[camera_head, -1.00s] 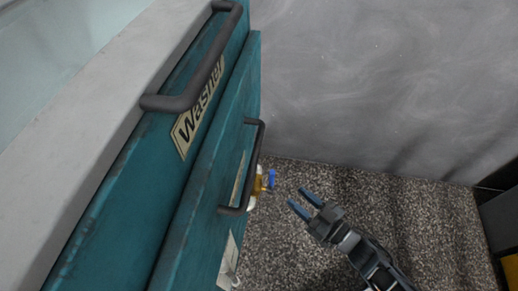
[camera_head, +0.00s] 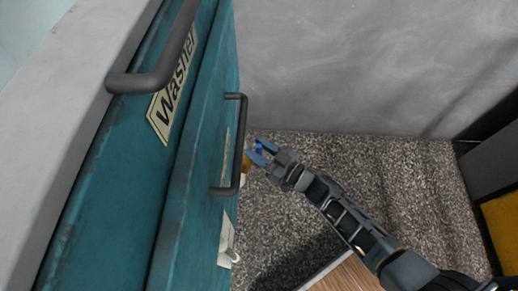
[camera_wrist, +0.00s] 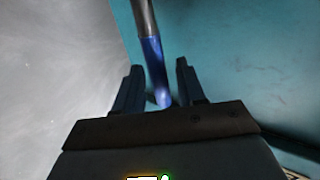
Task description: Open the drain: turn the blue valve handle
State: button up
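The blue valve handle (camera_head: 259,147) shows as a small blue piece beside the teal washer cabinet, partly hidden by my gripper (camera_head: 262,153). In the wrist view, the blue valve handle (camera_wrist: 154,65) hangs from a grey metal stem and reaches down between the two fingers of my gripper (camera_wrist: 158,80). The fingers are open, with a gap visible on each side of the handle. I cannot tell whether either finger touches it.
The teal cabinet (camera_head: 205,130) labelled "Washer" fills the left, with an upper dark bar handle (camera_head: 172,60) and a lower one (camera_head: 241,140) close to my gripper. A grey wall (camera_head: 370,60) stands behind. Speckled floor (camera_head: 390,170) is clear to the right. A yellow-and-grey object (camera_head: 503,228) stands far right.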

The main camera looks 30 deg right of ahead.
jog(key=shift+c, duration=0.3)
grip_shut()
jog(key=shift+f, duration=0.1)
